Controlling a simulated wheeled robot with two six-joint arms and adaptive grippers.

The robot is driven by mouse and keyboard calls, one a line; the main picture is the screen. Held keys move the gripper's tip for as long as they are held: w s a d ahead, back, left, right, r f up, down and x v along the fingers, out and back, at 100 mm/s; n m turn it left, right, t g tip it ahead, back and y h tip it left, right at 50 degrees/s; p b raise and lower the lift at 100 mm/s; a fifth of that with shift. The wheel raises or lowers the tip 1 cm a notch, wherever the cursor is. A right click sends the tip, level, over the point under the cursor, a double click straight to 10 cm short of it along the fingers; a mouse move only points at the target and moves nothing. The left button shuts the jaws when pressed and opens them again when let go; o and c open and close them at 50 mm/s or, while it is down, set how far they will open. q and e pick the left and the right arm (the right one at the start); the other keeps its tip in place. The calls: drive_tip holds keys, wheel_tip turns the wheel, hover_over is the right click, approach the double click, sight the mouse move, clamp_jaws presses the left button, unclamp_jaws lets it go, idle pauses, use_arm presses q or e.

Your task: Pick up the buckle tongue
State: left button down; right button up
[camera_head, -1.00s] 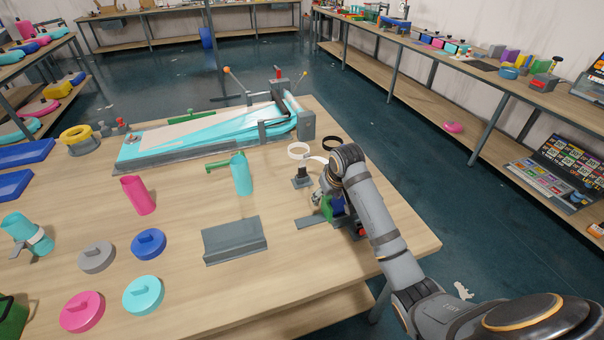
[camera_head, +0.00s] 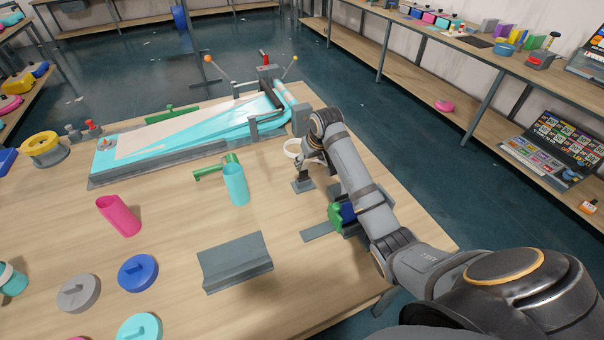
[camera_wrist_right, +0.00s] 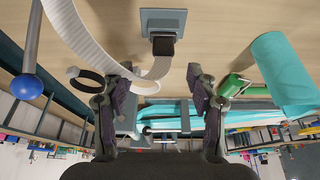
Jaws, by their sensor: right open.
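A white strap (camera_wrist_right: 95,55) curls in a loop in the right wrist view, and the head view shows part of it (camera_head: 293,147). One end meets a dark piece (camera_wrist_right: 163,45), which looks like the buckle tongue, on a small grey stand (camera_wrist_right: 163,20). The stand also shows in the head view (camera_head: 303,185). My right gripper (camera_wrist_right: 160,88) is open, its fingers either side of the strap near the dark piece. In the head view the right gripper (camera_head: 311,168) is over the stand and partly hides the strap. My left gripper is not in view.
A turquoise tube (camera_head: 236,185) and a green part (camera_head: 212,170) are left of the stand. A green and blue device (camera_head: 341,215) lies below my right forearm. A grey angled plate (camera_head: 235,262) is nearer.

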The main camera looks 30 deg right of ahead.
sight(304, 171)
drive_tip(key=shift+x, duration=1.2)
drive_tip(key=shift+w+f, duration=0.25)
drive_tip(key=shift+f, duration=0.05)
drive_tip(key=shift+a+p+x, duration=0.25)
drive_tip(key=shift+p+x, duration=0.5)
drive_tip(key=shift+x, duration=1.55)
drive_tip(key=shift+w+f, duration=0.2)
drive_tip(key=shift+f, duration=0.1)
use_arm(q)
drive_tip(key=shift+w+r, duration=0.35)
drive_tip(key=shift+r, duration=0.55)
use_arm(e)
drive_tip(key=c, duration=1.1)
